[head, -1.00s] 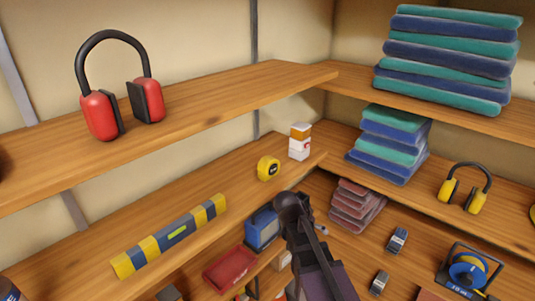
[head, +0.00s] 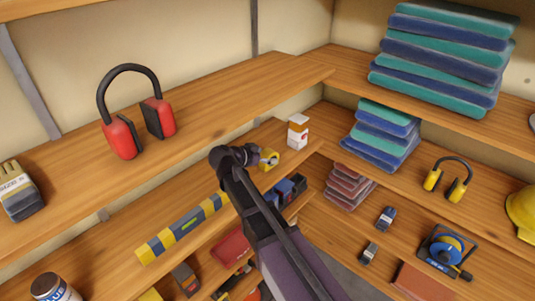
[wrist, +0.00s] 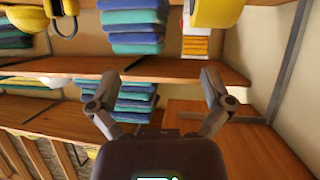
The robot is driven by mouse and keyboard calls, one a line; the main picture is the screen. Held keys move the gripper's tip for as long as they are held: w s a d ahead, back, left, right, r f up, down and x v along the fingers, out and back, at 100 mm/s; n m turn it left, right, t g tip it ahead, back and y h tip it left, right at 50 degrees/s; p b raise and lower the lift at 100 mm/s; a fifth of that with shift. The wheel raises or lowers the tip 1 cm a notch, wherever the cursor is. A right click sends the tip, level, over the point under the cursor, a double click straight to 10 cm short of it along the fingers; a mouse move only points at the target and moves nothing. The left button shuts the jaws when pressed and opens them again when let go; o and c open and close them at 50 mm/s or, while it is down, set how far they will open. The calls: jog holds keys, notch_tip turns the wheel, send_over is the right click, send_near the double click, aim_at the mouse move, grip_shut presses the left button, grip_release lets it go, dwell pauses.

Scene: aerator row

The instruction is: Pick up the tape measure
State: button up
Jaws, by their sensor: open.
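The yellow tape measure (head: 271,158) rests on the middle shelf in the head view, just left of a small white and orange box. My arm partly covers its left side. In the wrist view the tape measure (wrist: 213,12) is at the top edge, right of centre and partly cut off. My gripper (wrist: 160,78) is open, with its two fingers spread wide and nothing between them. The tape measure lies beyond the fingertips, apart from them.
The white and orange box (head: 298,131) stands close beside the tape measure. Red earmuffs (head: 138,115) sit on the shelf above. Folded cloths (head: 383,135) and yellow earmuffs (head: 448,180) are to the right.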

aim_at(269, 151)
jog(key=s+a+t, duration=0.1)
jog(key=a, duration=0.7)
jog(key=shift+s+a+r, duration=0.2)
jog(key=shift+r, duration=0.1)
jog(key=shift+d+y, duration=0.1)
jog(key=shift+y, duration=0.2)
jog(key=b+x, duration=0.3)
jog(key=x, duration=0.4)
jog(key=shift+w+d+f, duration=0.15)
jog(key=shift+w, duration=0.15)
jog(key=shift+w+d+f, duration=0.1)
jog(key=shift+w+d, duration=0.25)
jog(key=shift+w, duration=0.05)
jog(key=shift+b+x, duration=1.2)
jog(key=shift+x, duration=1.4)
jog(key=shift+d, duration=0.1)
jog(key=shift+c, duration=0.2)
